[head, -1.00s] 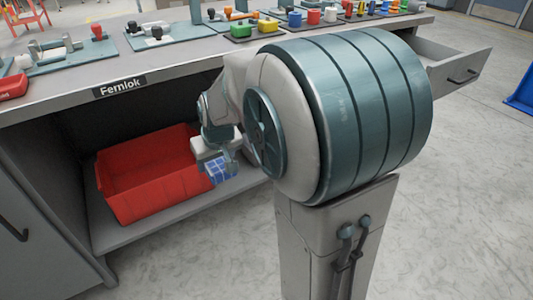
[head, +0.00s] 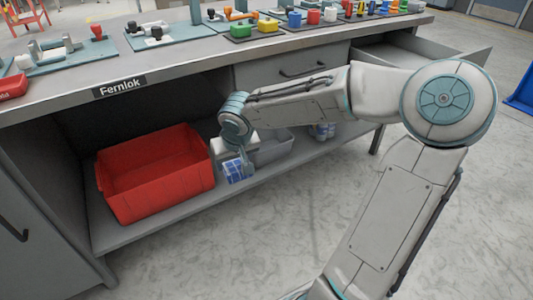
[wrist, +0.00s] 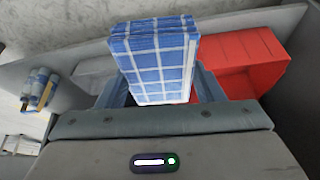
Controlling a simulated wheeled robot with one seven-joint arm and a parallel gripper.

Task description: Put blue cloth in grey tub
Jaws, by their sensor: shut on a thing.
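The blue cloth (head: 238,172) is a folded block with a white check pattern. It also fills the middle of the wrist view (wrist: 155,58). My gripper (head: 240,163) is shut on it, with a finger on each side of the cloth in the wrist view. My gripper holds it at the front of the low shelf, between the red tub and the grey tub; whether it touches the shelf I cannot tell. The grey tub (head: 277,150) stands on the shelf behind and to the right of my gripper, partly hidden by my arm.
A red tub (head: 160,205) stands left on the low shelf (head: 150,232). The worktop (head: 190,62) overhangs the shelf. A drawer (head: 432,55) is pulled open at the right. The floor in front is clear.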

